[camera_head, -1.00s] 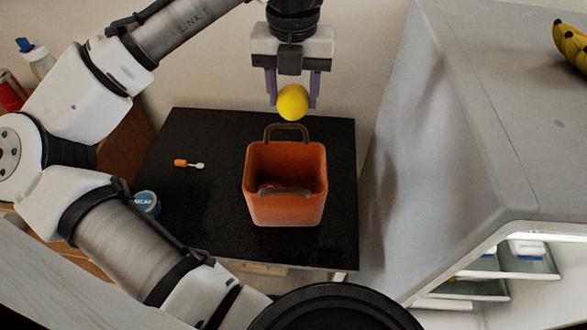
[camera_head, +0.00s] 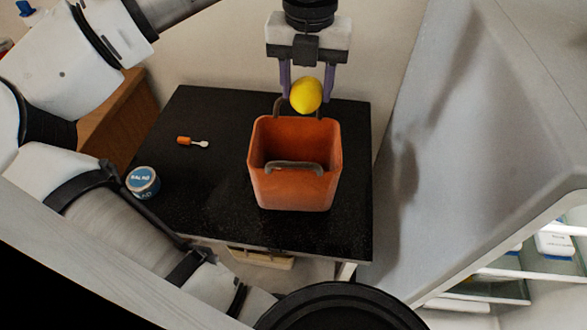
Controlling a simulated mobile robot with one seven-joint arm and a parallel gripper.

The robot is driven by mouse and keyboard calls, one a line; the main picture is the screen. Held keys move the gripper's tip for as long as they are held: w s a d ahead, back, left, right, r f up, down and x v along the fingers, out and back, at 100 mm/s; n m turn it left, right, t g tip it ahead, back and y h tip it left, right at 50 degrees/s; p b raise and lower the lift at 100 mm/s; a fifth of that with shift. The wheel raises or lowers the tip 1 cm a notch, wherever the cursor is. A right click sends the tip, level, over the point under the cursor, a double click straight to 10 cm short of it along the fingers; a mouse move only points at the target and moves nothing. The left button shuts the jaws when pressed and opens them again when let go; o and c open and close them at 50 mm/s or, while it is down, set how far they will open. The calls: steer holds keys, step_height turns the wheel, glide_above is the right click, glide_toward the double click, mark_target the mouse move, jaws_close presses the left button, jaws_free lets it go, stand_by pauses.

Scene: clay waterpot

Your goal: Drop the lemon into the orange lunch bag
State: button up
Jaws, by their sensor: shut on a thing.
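The yellow lemon (camera_head: 306,95) is held between the two purple fingers of my gripper (camera_head: 306,92), which is shut on it. The orange lunch bag (camera_head: 292,192) stands upright on a black tabletop, with its top open. Its rear handle is partly hidden behind the lemon, and its front handle crosses the front of the opening. In the picture the lemon is just above the bag's back rim; the exact height and depth between them are hard to tell. The inside of the bag is mostly in shadow.
The black table (camera_head: 210,135) has free room left of the bag. An orange-and-white tool (camera_head: 192,142) and a blue-lidded tub (camera_head: 143,182) lie there. A large grey fridge-like cabinet (camera_head: 480,130) with an open shelved compartment stands at right.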

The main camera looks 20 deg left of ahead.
steer(key=o, duration=1.1)
step_height(320, 180, up, 14)
steer(key=p, duration=1.1)
steer(key=shift+f+p, duration=0.1)
steer(key=shift+p, duration=0.3)
